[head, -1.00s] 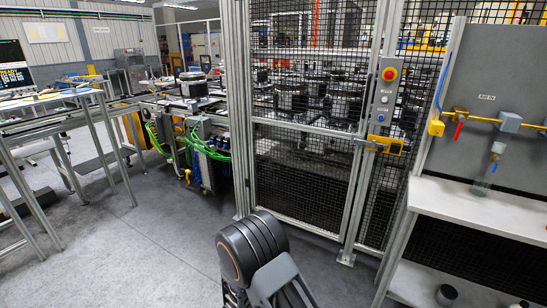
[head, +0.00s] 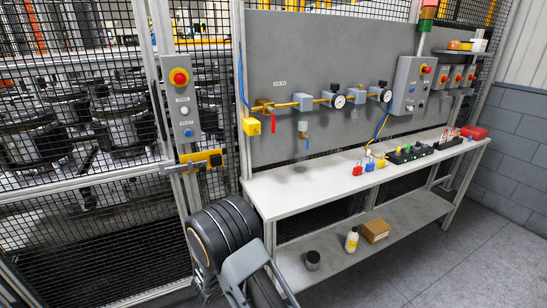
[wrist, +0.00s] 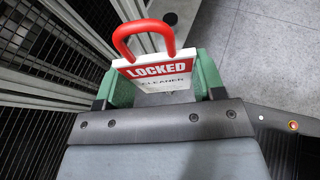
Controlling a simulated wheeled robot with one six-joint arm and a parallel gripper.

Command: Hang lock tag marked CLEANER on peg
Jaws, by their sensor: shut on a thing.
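The lock tag (wrist: 158,75) is a white plate with a red band reading LOCKED, the word CLEANER below it, and a red shackle loop on top. It shows in the wrist view. My gripper (wrist: 158,92) is shut on it, with a green finger at each side of the plate. The shackle stands clear beyond the fingers. In the head view my gripper and the tag are out of sight; only my own arm shows at the bottom. I cannot make out a peg for the tag in either view.
A light workbench (head: 290,190) with a lower shelf stands under a grey panel (head: 330,50) with valves and gauges. Padlocks (head: 369,164) and a black tray (head: 408,155) sit on it. A mesh fence (head: 80,215) with a button post (head: 183,110) is left. Floor at right is clear.

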